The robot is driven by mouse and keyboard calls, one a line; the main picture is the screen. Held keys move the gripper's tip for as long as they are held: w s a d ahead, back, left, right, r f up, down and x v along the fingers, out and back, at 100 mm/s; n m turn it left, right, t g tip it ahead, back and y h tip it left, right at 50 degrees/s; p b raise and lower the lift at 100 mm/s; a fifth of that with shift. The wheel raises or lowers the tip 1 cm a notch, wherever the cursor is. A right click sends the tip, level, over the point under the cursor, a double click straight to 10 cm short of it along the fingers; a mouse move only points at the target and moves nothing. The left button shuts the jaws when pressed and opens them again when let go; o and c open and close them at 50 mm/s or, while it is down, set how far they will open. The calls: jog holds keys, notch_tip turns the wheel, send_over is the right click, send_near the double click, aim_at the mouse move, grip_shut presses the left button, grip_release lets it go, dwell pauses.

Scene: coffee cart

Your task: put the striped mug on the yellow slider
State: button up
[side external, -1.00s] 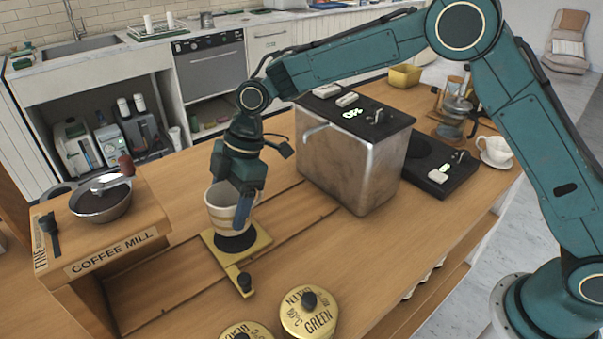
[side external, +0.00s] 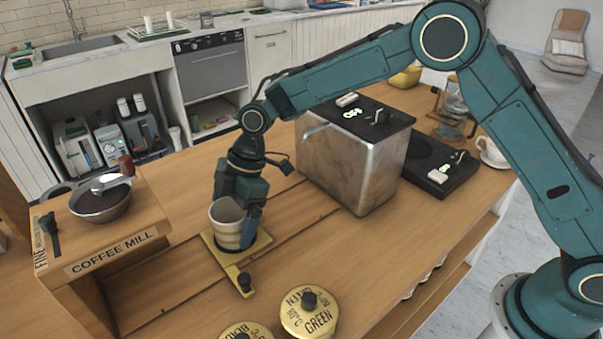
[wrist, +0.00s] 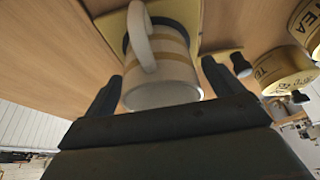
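The striped mug (side external: 226,238), cream with tan bands, stands upright on the round dark pad of the yellow slider (side external: 236,269); the mug hides most of the pad. In the wrist view the mug (wrist: 165,78) has its handle toward the camera, and part of the yellow slider (wrist: 188,12) shows beyond it. My gripper (side external: 237,229) is low around the mug, with a finger on either side. In the wrist view my gripper (wrist: 162,68) looks spread slightly wider than the mug. Finger contact is hard to judge.
A steel box (side external: 352,165) with a black top stands to the right. The wooden coffee mill (side external: 112,248) is on the left. Round gold lids (side external: 308,314) lie near the front. A white cup (side external: 490,152) sits at the far right.

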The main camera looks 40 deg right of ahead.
jog(key=shift+r, duration=0.1)
jog(key=v, duration=1.2)
jog(key=shift+r, duration=0.1)
dwell(0.6)
jog(key=s+d+r+m+t+h, duration=0.2)
jog(key=s+d+r+m+t, duration=0.1)
jog(key=s+d+r+m, duration=0.9)
jog(key=s+d+f+m+t+h, duration=0.1)
jog(key=s+d+f+m, duration=0.1)
jog(key=s+d, duration=0.4)
jog(key=s+d+f+m+t+h, duration=0.1)
jog(key=s+d+m, duration=0.3)
jog(key=s, duration=0.9)
jog(key=shift+d+f+t, duration=0.3)
jog(key=shift+d+f, duration=0.5)
jog(key=shift+d, duration=0.4)
